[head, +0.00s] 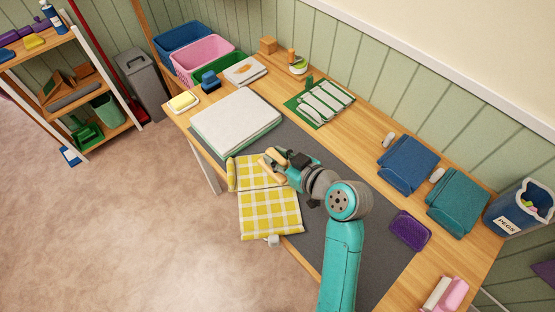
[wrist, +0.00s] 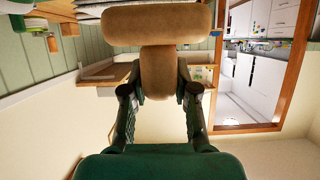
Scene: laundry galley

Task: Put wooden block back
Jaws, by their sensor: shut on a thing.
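The wooden block (head: 270,168) is tan with rounded edges. It is in my gripper (head: 283,163), above the yellow checked cloth near the table's front edge. In the wrist view the wooden block (wrist: 158,27) shows as a wide bar with a narrower part running down between the fingers. My gripper (wrist: 160,90) is shut on that narrower part, with one finger on each side. Part of the block is hidden behind my gripper in the head view. I cannot tell whether it touches the cloth.
The yellow checked cloth (head: 268,212) hangs over the front edge. A stack of white cloths (head: 236,122) lies on the grey mat (head: 335,245). Blue (head: 408,164) and teal towels (head: 457,201) lie right.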

